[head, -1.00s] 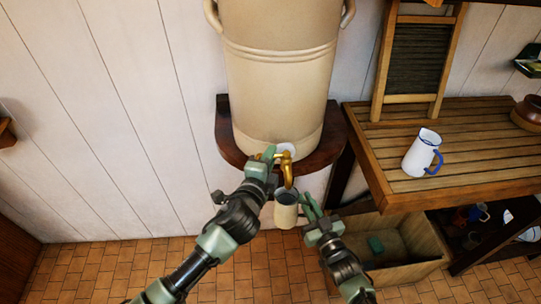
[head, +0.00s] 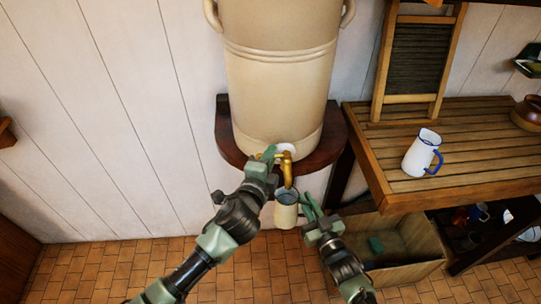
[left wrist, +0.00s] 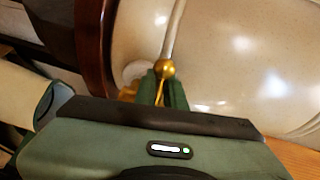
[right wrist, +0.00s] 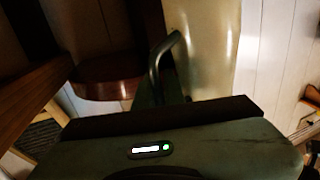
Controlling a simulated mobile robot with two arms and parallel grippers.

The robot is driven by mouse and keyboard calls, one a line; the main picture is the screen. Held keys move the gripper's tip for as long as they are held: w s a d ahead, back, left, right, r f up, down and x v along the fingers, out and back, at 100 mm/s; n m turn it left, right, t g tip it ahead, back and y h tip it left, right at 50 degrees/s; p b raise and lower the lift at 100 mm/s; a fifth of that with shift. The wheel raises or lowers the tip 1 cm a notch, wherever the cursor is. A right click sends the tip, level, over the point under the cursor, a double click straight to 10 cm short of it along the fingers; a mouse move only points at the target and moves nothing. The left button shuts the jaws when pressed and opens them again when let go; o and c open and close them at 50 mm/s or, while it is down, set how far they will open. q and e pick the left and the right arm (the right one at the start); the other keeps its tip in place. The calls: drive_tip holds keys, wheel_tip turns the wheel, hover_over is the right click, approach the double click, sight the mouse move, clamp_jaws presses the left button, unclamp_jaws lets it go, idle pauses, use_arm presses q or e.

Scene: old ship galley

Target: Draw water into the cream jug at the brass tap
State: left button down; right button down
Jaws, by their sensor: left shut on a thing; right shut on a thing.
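The cream jug (head: 286,213) hangs upright under the spout of the brass tap (head: 287,171), its dark open mouth just below it. My right gripper (head: 312,208) is shut on the jug's handle, which shows between the fingers in the right wrist view (right wrist: 160,55). My left gripper (head: 268,157) is shut on the tap's lever; the brass knob (left wrist: 165,68) stands out between its fingers in the left wrist view. I cannot make out a water stream or the level inside the jug.
The tap comes from a large stoneware crock (head: 278,70) on a dark wooden wall shelf (head: 226,140). A white jug with a blue handle (head: 420,155) stands on the slatted board (head: 475,150) at right. Below is a wooden crate (head: 405,275). The tiled floor at left is clear.

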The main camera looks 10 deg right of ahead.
use_arm(q)
drive_tip(key=shift+s+f, duration=0.1)
drive_tip(key=shift+f, duration=0.05)
drive_tip(key=shift+s+d+n+y, duration=0.2)
drive_tip(key=shift+n+y, duration=0.3)
drive_tip(key=shift+y, duration=0.2)
drive_tip(key=shift+s+n+t+y, duration=0.2)
drive_tip(key=shift+n+y, duration=0.25)
drive_tip(key=shift+y, duration=0.2)
drive_tip(key=shift+s+n+t+y, duration=0.1)
drive_tip(key=shift+n+t+y, duration=0.1)
drive_tip(key=shift+n+y, duration=0.35)
drive_tip(key=shift+a, duration=0.1)
drive_tip(key=c, duration=1.5)
unclamp_jaws()
drive_tip(key=v, duration=1.2)
